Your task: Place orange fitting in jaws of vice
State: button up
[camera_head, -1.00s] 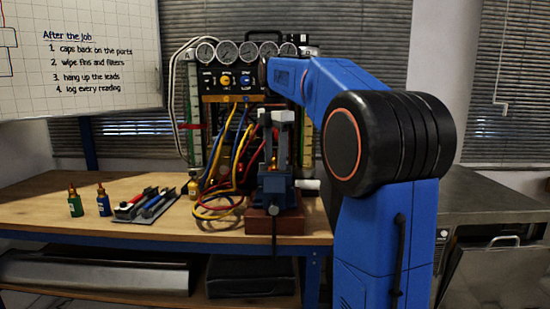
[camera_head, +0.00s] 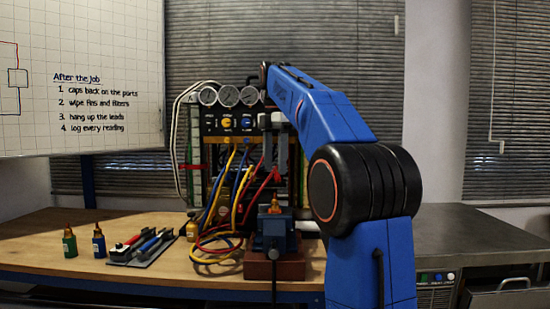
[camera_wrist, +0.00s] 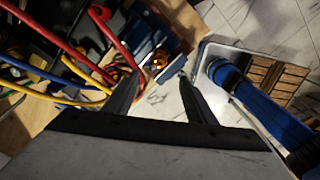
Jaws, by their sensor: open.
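The orange fitting (camera_head: 275,205) stands upright at the top of the blue vice (camera_head: 274,232), and looks to be between its jaws. In the wrist view the fitting (camera_wrist: 159,58) shows against the blue vice (camera_wrist: 172,42), beyond my fingertips. How tightly the jaws hold it cannot be seen. My gripper (camera_head: 275,152) is above the fitting, apart from it, with its fingers pointing down. In the wrist view my gripper (camera_wrist: 160,80) is open and empty, its two fingers spread.
Red, yellow and blue hoses (camera_head: 228,215) loop close to the left of the vice. A gauge panel (camera_head: 228,125) stands behind. Green (camera_head: 69,241) and blue (camera_head: 99,240) bottle-like fittings and a tool tray (camera_head: 143,247) sit on the left bench. A grey counter (camera_head: 470,237) is at right.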

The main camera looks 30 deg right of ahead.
jog(key=shift+r, duration=0.85)
jog(key=s+a+f+m+t, duration=0.1)
jog(key=s+a+f+m, duration=0.4)
jog(key=s+f, duration=0.5)
jog(key=s+a+f+m+t, duration=0.2)
jog(key=s+a+f+m, duration=0.3)
jog(key=s+f, duration=0.5)
jog(key=s+a+f+m+t, duration=0.1)
jog(key=s+a+f+m, duration=0.4)
jog(key=f, duration=1.4)
jog(key=s+m, duration=0.3)
jog(key=s, duration=0.2)
jog(key=shift+a+f+t, duration=0.3)
jog(key=shift+a+t, duration=0.1)
